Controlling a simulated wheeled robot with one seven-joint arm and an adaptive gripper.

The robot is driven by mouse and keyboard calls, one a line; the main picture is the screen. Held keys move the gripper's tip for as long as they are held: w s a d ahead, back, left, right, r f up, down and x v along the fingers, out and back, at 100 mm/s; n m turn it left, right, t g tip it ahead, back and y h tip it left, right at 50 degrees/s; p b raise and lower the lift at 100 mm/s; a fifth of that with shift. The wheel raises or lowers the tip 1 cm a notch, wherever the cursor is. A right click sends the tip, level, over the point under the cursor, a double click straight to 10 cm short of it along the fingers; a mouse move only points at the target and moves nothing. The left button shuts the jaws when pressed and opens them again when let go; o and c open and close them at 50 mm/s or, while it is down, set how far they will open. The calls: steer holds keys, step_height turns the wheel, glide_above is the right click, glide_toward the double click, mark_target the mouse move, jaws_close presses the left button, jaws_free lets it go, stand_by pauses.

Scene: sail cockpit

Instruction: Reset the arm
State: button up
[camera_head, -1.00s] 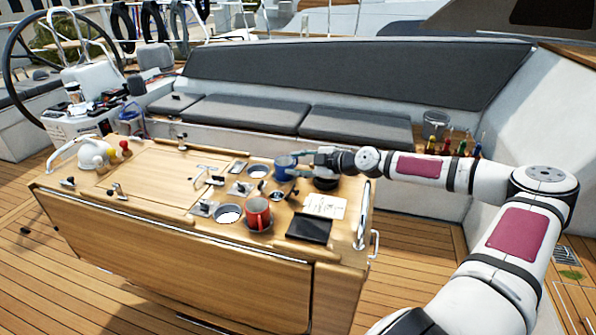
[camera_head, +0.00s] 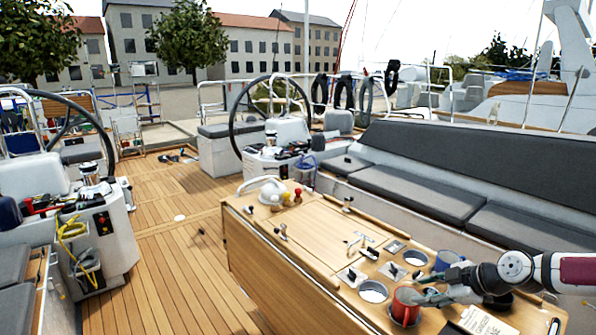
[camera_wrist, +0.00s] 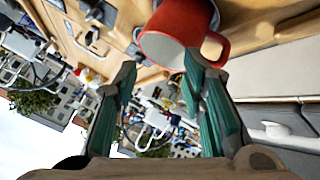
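My gripper (camera_head: 437,288) reaches in from the right over the cockpit table (camera_head: 300,240). In the wrist view its two green-padded fingers (camera_wrist: 160,62) are apart, with nothing held between them. A red mug (camera_head: 406,306) stands at the table's near right part, just left of the fingers. It also shows in the wrist view (camera_wrist: 172,38), beyond the fingertips, with its handle close to the right finger. I cannot tell whether they touch. A blue mug (camera_head: 447,259) stands just behind my gripper, partly hidden.
An empty round cup holder (camera_head: 373,292) lies left of the red mug. A white sheet (camera_head: 478,319) lies at the table's right. Grey bench cushions (camera_head: 415,192) run behind. The wooden deck (camera_head: 180,255) left of the table is mostly clear.

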steer(key=s+a+r+m+h, duration=0.2)
steer(key=s+a+r+m, duration=0.3)
steer(key=s+r, duration=0.45)
steer(key=s+a+r+m+g+h, duration=0.15)
steer(key=s+a+r+m, duration=0.35)
steer(key=s+r, duration=0.5)
steer(key=s+a+r+m+h, duration=0.2)
steer(key=s+a+r+m, duration=0.3)
steer(key=s+r, duration=0.5)
steer(key=b+x, duration=0.5)
steer(key=x, duration=0.3)
steer(key=shift+d, duration=0.3)
steer(key=shift+c, duration=0.6)
steer(key=shift+d, duration=0.15)
